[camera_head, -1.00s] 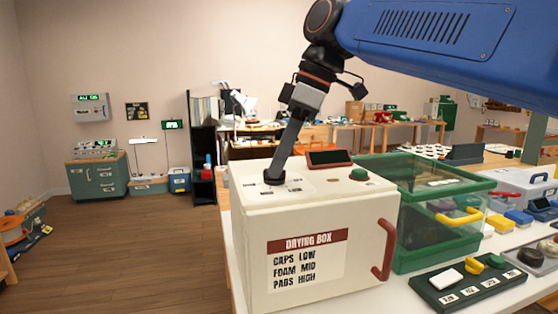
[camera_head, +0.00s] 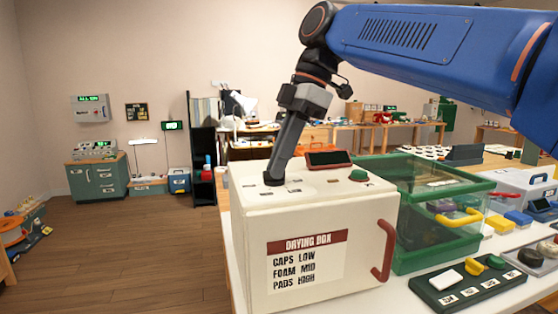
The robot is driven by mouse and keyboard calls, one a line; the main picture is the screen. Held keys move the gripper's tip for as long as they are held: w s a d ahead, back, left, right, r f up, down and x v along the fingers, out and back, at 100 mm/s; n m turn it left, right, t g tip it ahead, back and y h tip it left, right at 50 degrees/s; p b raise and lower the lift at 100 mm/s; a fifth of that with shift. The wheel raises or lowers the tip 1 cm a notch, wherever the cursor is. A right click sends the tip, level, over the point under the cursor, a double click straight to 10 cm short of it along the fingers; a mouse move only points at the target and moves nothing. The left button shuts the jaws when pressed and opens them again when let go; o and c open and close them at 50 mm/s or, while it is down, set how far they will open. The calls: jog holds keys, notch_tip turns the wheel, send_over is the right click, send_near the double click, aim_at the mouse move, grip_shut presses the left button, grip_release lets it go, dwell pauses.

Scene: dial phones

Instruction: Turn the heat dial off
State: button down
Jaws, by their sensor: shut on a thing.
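The cream drying box (camera_head: 253,223) stands on the white table. Its front label reads caps low, foam mid, pads high. The dark heat dial (camera_head: 273,179) sits on the left of its top, with small labels around it too small to read. My gripper (camera_head: 275,173) points down onto the dial and is shut on it. The fingers hide much of the dial, so its setting cannot be told. A green button (camera_head: 358,175) and a dark red-framed display (camera_head: 328,159) are on the top to the right of my gripper. The display shows no readable text.
A green-framed clear box (camera_head: 420,262) with a yellow handle stands right of the drying box. A dark tray (camera_head: 440,295) with small coloured pieces lies in front of it. A red handle (camera_head: 385,250) sticks out from the drying box's front. Open floor lies to the left.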

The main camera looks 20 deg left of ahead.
jog(key=c, duration=1.8)
grip_release()
jog(key=shift+r, duration=0.1)
jog(key=v, duration=0.7)
jog(key=shift+r, duration=0.15)
